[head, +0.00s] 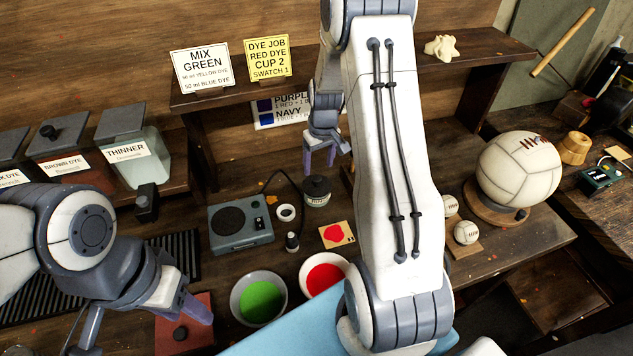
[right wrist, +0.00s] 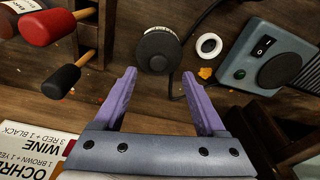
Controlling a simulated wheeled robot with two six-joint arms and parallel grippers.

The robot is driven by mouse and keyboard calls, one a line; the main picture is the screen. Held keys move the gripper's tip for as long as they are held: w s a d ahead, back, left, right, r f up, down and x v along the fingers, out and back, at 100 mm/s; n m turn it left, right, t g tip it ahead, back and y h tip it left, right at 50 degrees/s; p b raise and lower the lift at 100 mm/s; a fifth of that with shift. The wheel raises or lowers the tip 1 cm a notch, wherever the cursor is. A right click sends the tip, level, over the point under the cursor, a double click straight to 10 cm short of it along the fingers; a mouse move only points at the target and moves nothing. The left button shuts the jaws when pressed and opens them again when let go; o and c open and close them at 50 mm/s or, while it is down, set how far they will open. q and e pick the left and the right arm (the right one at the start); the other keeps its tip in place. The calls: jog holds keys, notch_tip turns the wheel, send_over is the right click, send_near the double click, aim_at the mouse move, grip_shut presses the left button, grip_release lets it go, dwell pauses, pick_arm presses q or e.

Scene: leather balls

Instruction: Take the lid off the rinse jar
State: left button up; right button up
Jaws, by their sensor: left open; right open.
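The rinse jar (head: 316,197) is a small pale jar with a dark round lid (head: 316,183), standing on the bench behind my right arm's forearm. In the right wrist view the dark lid (right wrist: 158,48) with its central knob shows from above, seated on the jar, with a strip of pale label at its edge. My right gripper (head: 320,160) is open and empty, above and behind the jar. Its purple fingers (right wrist: 160,100) point toward the lid and are apart from it. My left gripper (head: 145,322) is open at the lower left, far from the jar.
A grey device (head: 240,225) with a cable, a white ring (head: 286,212) and a small dark bottle (head: 292,242) stand near the jar. Bowls of green (head: 261,302) and red dye (head: 325,276) are in front.

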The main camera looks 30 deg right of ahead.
aim_at(317, 178)
jog(key=f+p, duration=0.1)
jog(key=f, duration=0.1)
jog(key=w+f+p, duration=0.1)
jog(key=f, duration=0.2)
jog(key=shift+d+p, duration=0.1)
jog(key=shift+p, duration=0.2)
jog(key=shift+w+f, duration=0.15)
jog(key=shift+f, duration=0.35)
grip_shut()
